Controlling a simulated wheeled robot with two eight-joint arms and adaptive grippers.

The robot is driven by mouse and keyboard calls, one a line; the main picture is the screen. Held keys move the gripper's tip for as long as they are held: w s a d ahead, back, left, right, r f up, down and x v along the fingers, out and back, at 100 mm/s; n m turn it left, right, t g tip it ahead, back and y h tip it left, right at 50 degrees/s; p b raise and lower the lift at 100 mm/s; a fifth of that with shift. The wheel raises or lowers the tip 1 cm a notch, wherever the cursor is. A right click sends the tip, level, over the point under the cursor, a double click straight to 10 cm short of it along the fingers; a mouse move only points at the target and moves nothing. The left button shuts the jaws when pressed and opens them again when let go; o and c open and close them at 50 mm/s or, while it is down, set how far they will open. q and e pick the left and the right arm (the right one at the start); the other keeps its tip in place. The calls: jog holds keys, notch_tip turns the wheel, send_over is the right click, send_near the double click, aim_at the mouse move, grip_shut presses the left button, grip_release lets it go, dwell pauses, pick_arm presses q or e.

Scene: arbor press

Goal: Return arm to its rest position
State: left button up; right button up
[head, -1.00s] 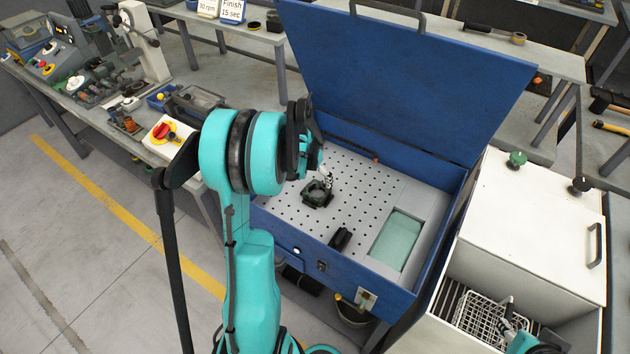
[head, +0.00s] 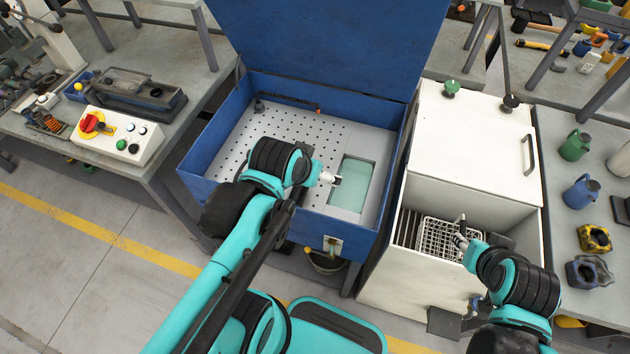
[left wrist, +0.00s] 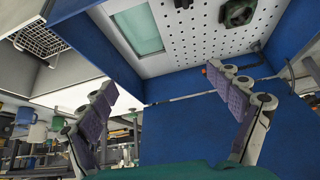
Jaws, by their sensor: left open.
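My left arm reaches in from the lower left in the head view, with its wrist over the front of the blue wash cabinet (head: 207,150). My left gripper (head: 331,178) is near the cabinet's green-tinted basin (head: 352,186). In the left wrist view my left gripper (left wrist: 160,82) has its fingers spread wide with nothing between them. A dark green part (left wrist: 238,12) sits on the perforated deck (left wrist: 205,30); my arm hides it in the head view. My right gripper (head: 460,232) is at the wire basket (head: 436,238) in the white cabinet; its finger opening is unclear.
The blue lid (head: 320,40) stands open behind the deck. The white cabinet (head: 470,150) is to the right, its front compartment open. A control box (head: 118,137) with a red knob is on the left bench. A bench with jugs (head: 581,192) is at the far right.

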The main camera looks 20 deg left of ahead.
pick_arm(q)
jog(key=shift+s+d+f+t, duration=0.15)
jog(key=shift+s+d, duration=0.35)
jog(key=shift+s, duration=0.1)
jog(key=shift+s+d+f+t, duration=0.15)
jog(key=shift+s+d, duration=0.35)
jog(key=shift+s, duration=0.05)
notch_tip(320, 180, down, 3)
jog(key=b, duration=0.3)
